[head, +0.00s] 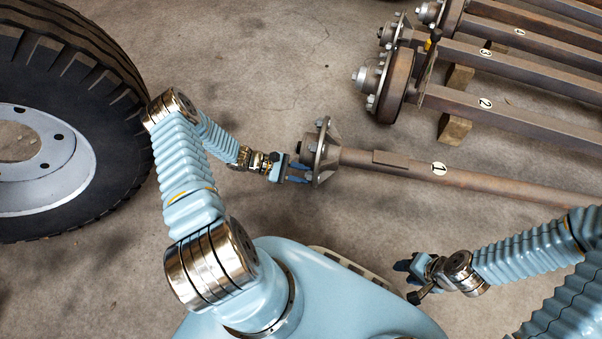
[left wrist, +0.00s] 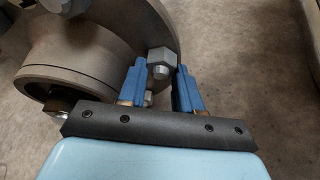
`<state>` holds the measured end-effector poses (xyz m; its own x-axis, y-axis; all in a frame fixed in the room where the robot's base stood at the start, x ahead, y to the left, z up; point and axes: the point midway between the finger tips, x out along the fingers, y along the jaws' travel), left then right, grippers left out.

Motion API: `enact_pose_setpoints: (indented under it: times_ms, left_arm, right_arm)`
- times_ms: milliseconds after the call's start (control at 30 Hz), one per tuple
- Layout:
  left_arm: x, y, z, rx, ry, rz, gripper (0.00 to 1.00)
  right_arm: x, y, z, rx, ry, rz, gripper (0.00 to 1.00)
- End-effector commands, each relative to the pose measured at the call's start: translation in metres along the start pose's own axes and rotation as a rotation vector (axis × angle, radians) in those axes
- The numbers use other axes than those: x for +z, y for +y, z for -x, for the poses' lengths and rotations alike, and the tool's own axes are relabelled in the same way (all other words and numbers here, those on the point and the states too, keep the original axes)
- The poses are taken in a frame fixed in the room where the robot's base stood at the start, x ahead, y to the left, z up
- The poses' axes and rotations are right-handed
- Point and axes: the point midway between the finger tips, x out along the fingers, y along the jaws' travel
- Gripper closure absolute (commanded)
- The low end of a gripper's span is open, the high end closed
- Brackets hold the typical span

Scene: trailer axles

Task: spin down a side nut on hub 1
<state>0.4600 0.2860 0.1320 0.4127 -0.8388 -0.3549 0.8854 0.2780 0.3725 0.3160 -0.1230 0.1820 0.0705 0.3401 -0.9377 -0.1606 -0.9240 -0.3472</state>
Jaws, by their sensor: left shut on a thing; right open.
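Hub 1 (head: 322,152) is the flanged end of the axle marked 1 (head: 392,164), lying on the floor in the middle of the head view. My left gripper (head: 297,174) is at the hub's face, on its near side. In the left wrist view a grey hex nut (left wrist: 161,58) sits between the two blue fingertips of my left gripper (left wrist: 162,82), which is shut on it. Another nut or stud end (left wrist: 149,98) shows lower down, partly hidden. My right gripper (head: 410,279) is open, well away from the hub at the lower right, with nothing visible in it.
A large tyre on a white wheel (head: 50,165) lies at the left. Axles 2 (head: 500,108) and 3 (head: 510,58) rest at the upper right, with wooden blocks (head: 453,128) under them. Bare concrete floor surrounds hub 1.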

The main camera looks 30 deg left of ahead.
Motion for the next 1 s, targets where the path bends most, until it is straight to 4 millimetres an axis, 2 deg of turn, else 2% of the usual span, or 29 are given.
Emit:
enact_pose_setpoints:
  times_ms: [33, 67, 267, 333, 367, 533, 833, 1000]
  left_arm:
    - [0.0, 0.0, 0.0, 0.0, 0.0, 0.0, 0.96]
    - [0.0, 0.0, 0.0, 0.0, 0.0, 0.0, 1.0]
    - [0.0, 0.0, 0.001, 0.004, 0.0, -0.007, 1.0]
    - [-0.001, -0.001, 0.001, 0.029, 0.0, -0.058, 1.0]
    - [0.0, -0.001, 0.0, 0.024, 0.001, -0.057, 0.62]
    - [0.0, 0.0, 0.0, 0.022, 0.0, -0.055, 0.37]
    - [0.0, 0.0, 0.002, 0.023, 0.001, -0.054, 0.37]
    - [0.0, 0.0, 0.024, 0.023, 0.004, -0.055, 0.37]
  right_arm:
    - [0.0, 0.0, 0.0, 0.0, 0.0, 0.0, 0.57]
    - [0.0, 0.0, 0.0, 0.0, 0.0, 0.0, 0.57]
    - [0.0, 0.0, 0.0, 0.0, 0.0, 0.0, 0.57]
    - [0.0, 0.0, 0.0, 0.0, 0.0, 0.0, 0.57]
    - [0.0, 0.0, 0.0, 0.0, 0.0, 0.0, 0.57]
    - [0.0, 0.0, 0.0, 0.0, 0.0, 0.0, 0.57]
    - [0.0, 0.0, 0.0, 0.0, 0.0, 0.0, 0.57]
    - [0.0, -0.001, 0.002, 0.0, 0.0, 0.0, 0.57]
